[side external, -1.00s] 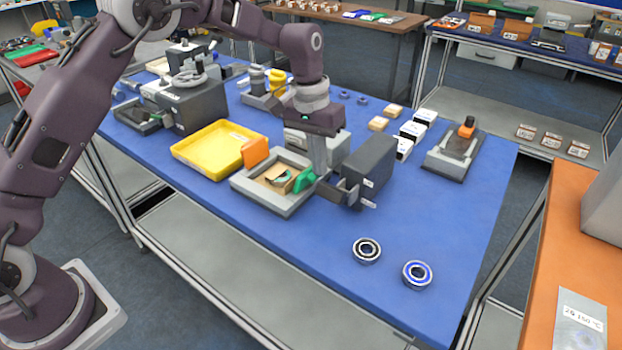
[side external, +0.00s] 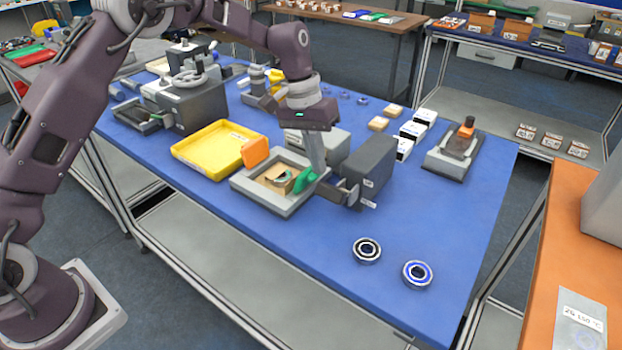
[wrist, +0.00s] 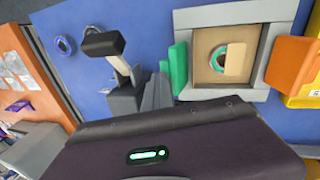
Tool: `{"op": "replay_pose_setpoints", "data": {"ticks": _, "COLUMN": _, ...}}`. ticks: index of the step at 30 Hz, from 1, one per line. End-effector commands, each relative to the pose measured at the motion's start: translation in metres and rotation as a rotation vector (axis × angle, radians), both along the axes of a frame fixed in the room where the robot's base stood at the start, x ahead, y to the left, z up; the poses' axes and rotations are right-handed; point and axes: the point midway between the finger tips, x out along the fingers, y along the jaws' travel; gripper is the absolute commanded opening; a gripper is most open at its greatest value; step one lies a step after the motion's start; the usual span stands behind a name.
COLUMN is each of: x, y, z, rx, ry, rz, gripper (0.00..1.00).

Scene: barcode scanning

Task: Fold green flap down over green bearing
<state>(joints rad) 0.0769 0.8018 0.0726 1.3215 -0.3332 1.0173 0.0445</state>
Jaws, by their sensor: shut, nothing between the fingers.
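The green flap (side external: 305,181) stands raised at the right edge of a grey-framed fixture (side external: 248,190). It also shows in the wrist view (wrist: 178,67), along the frame's left side. The green bearing (wrist: 218,58) lies in the fixture's tan recess, partly covered by a tan piece; only its curved edge (side external: 280,179) shows in the side view. My gripper (side external: 321,172) is shut and empty, tilted, with its tips low beside the flap's outer face. I cannot tell whether they touch it. In the wrist view my gripper (wrist: 157,90) is just left of the flap.
An orange flap (side external: 255,152) stands raised on the fixture's opposite side, beside a yellow tray (side external: 190,150). A dark grey scanner-like box (side external: 372,168) stands close right of my gripper. Two bearings (side external: 367,250) (side external: 417,274) lie toward the front right, with clear blue table around them.

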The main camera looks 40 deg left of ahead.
Motion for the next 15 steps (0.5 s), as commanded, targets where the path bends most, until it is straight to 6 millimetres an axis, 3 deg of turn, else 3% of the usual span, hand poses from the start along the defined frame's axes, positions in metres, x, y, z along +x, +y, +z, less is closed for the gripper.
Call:
{"op": "replay_pose_setpoints", "data": {"ticks": 1, "x": -0.009, "y": 0.071, "z": -0.030, "rx": 0.242, "ry": 0.017, "rz": -0.098, "gripper": 0.00}}
{"op": "replay_pose_setpoints", "data": {"ticks": 8, "x": -0.009, "y": 0.067, "z": -0.029, "rx": 0.242, "ry": 0.015, "rz": -0.099, "gripper": 0.00}}
{"op": "replay_pose_setpoints", "data": {"ticks": 15, "x": -0.009, "y": 0.044, "z": -0.020, "rx": 0.242, "ry": 0.014, "rz": -0.099, "gripper": 0.00}}
